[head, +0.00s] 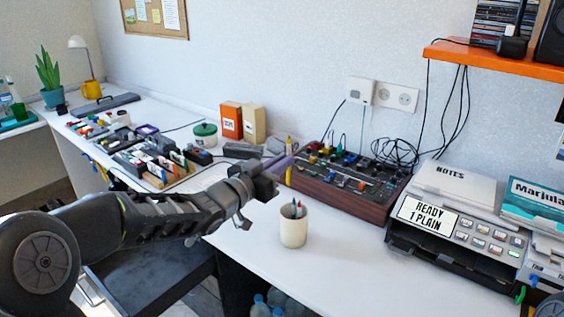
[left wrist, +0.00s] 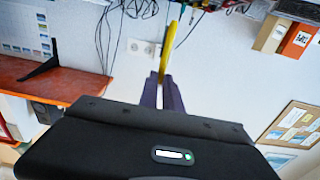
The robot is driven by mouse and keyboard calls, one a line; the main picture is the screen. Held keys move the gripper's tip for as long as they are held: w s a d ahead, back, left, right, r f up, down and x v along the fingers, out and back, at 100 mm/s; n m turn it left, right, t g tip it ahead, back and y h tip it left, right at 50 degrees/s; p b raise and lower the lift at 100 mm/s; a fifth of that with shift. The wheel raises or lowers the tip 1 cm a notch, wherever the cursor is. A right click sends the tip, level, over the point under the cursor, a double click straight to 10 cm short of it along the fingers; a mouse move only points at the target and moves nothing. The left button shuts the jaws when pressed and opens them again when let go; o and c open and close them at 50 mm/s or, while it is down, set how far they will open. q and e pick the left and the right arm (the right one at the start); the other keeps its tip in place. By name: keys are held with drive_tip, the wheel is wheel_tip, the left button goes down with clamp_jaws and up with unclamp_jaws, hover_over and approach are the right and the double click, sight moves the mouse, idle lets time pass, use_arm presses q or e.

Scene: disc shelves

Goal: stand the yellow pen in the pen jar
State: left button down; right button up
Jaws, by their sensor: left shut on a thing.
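The yellow pen (left wrist: 168,46) is held between the purple fingertips of my left gripper (left wrist: 164,82) in the left wrist view. In the head view the left gripper (head: 284,163) is shut, with a small yellow tip of the pen (head: 289,142) showing above its fingers. The cream pen jar (head: 293,229) stands upright on the white desk, nearer the camera than the gripper, with a few pens inside. The pen is outside the jar. My right gripper is not in view.
A brown-sided mixer (head: 345,195) with knobs and cables stands behind the jar. A printer (head: 455,228) is at right. Orange and cream boxes (head: 231,120) and a green-lidded tub (head: 205,136) stand at the back. The desk right of the jar (head: 345,245) is clear.

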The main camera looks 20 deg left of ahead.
use_arm(q)
drive_tip(key=shift+f+b, duration=4.05)
drive_tip(key=shift+f, duration=1.2)
drive_tip(key=c, duration=1.5)
unclamp_jaws()
drive_tip(key=shift+o, duration=0.2)
drive_tip(key=shift+s, duration=0.1)
drive_tip(key=v, duration=0.7)
drive_tip(key=shift+s+p, duration=0.3)
drive_tip(key=shift+a, duration=0.1)
